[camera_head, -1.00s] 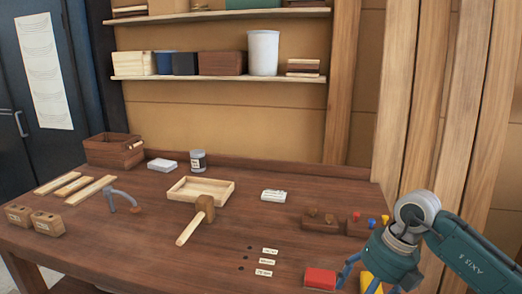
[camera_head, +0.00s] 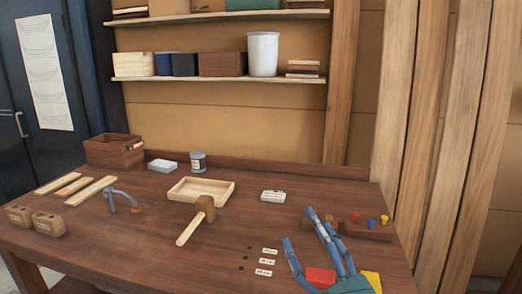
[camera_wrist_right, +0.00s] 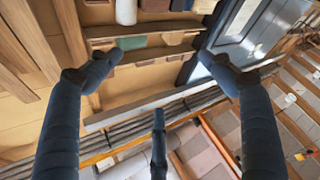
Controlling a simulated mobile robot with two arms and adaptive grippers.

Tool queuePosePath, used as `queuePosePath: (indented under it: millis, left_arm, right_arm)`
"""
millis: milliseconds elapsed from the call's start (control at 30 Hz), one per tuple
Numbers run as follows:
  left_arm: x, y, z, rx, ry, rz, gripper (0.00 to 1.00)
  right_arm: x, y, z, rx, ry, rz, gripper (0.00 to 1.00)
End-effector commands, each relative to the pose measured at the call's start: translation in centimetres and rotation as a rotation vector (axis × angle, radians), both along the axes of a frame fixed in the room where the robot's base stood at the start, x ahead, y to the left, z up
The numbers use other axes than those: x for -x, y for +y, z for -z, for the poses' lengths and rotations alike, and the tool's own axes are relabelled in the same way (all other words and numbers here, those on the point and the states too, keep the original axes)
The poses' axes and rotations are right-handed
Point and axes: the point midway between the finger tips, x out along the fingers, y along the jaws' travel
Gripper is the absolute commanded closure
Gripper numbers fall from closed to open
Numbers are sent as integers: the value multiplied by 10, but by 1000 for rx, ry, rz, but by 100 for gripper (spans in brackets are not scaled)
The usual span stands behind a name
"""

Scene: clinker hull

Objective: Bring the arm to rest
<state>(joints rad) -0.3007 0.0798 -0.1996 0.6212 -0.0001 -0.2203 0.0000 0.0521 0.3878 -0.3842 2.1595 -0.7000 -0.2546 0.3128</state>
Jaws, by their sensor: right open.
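My right gripper (camera_head: 304,230) rises from the bottom edge of the head view, over the front right of the workbench (camera_head: 150,260). Its blue fingers are spread and point up and away, with nothing between them. In the right wrist view the open fingers (camera_wrist_right: 156,72) frame the back wall and shelves, and no object is between them. A red block (camera_head: 320,277) and a yellow piece (camera_head: 373,281) show beside and behind the fingers; whether they touch is unclear. The rest of my right arm is mostly out of the head view. My left gripper is in neither view.
A mallet (camera_head: 190,230), a shallow wooden tray (camera_head: 228,192), a tin (camera_head: 198,161) and a wooden box (camera_head: 102,152) lie on the bench. A peg block (camera_head: 365,233) stands behind the gripper at the right. Small labels (camera_head: 266,262) lie left of it.

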Motion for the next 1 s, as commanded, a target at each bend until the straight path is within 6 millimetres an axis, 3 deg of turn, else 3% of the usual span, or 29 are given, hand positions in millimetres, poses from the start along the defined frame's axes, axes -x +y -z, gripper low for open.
queuePosePath:
  millis: [33, 167, 267, 400, 600, 900, 1000]
  left_arm:
    - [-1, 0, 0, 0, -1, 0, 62]
    - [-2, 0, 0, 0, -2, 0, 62]
    - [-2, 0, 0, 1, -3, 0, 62]
    - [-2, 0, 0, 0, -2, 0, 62]
    - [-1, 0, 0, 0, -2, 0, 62]
    - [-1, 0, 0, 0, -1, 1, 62]
    - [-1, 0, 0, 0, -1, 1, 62]
  right_arm:
    - [0, -25, 32, -70, 126, 84, 20]
    - [18, -75, 116, -186, 433, 263, 20]
    - [50, -98, 182, -240, 672, 364, 20]
    - [115, -113, 260, -283, 986, 459, 20]
    - [200, -111, 320, -297, 1311, 510, 20]
    - [304, -98, 357, -285, 1651, 517, 20]
    - [296, -97, 385, -278, 1662, 520, 20]
